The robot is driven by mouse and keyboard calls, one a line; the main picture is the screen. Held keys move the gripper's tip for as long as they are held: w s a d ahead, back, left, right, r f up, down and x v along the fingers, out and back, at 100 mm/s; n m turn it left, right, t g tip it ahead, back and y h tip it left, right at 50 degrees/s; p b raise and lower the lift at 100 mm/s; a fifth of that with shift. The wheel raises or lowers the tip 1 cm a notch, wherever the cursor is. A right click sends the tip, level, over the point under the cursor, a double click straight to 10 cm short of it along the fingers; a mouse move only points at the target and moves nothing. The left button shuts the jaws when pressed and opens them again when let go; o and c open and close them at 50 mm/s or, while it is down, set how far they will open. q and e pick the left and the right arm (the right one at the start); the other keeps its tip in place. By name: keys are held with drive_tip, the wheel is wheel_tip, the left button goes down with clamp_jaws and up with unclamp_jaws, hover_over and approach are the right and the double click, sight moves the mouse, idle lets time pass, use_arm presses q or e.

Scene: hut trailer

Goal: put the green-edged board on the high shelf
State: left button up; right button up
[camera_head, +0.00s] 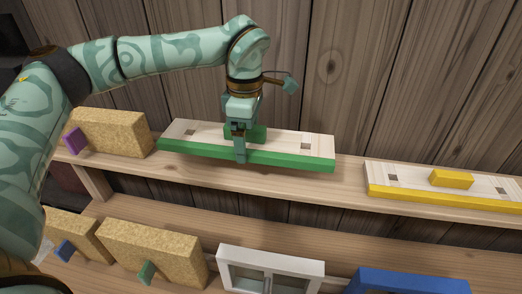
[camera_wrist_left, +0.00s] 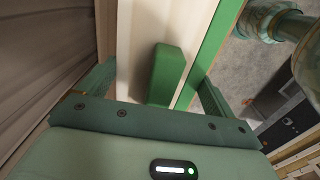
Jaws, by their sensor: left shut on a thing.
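The green-edged board (camera_head: 295,161) is a long pale wooden board with a green front edge and a green block handle (camera_head: 259,132) on top. It lies along the high shelf (camera_head: 350,185) in the head view, roughly level; I cannot tell whether it rests fully on the shelf. My left gripper (camera_head: 240,148) reaches down from above and is shut on the board at its middle, by the handle. In the left wrist view the green handle (camera_wrist_left: 167,75) stands between the fingers, with the green edge (camera_wrist_left: 213,45) beside it. My right gripper is not in view.
A yellow-edged board (camera_head: 440,196) with a yellow handle lies to the right on the high shelf. A cork block (camera_head: 115,130) with a purple tab stands close on the left. Below are more cork blocks (camera_head: 150,250), a white frame (camera_head: 270,262) and a blue box (camera_head: 410,282). A plank wall is behind.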

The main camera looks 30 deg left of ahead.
use_arm(q)
drive_tip(key=w+f, duration=0.1)
drive_tip(key=f, duration=0.1)
drive_tip(key=w+d+f, duration=0.1)
drive_tip(key=w+f, duration=0.1)
drive_tip(key=shift+w+f+p, duration=0.25)
drive_tip(key=shift+f+p, duration=0.05)
drive_tip(key=shift+p, duration=0.05)
wheel_tip(320, 180, down, 2)
drive_tip(key=shift+d+f+p, duration=0.1)
drive_tip(key=shift+f+p, duration=0.1)
drive_tip(key=shift+p, duration=0.3)
drive_tip(key=shift+w+f, duration=0.1)
drive_tip(key=shift+f, duration=0.4)
drive_tip(key=shift+f, duration=0.1)
drive_tip(key=o, duration=1)
wheel_tip(320, 180, up, 12)
drive_tip(key=shift+r+b, duration=0.15)
drive_tip(key=shift+b, duration=0.7)
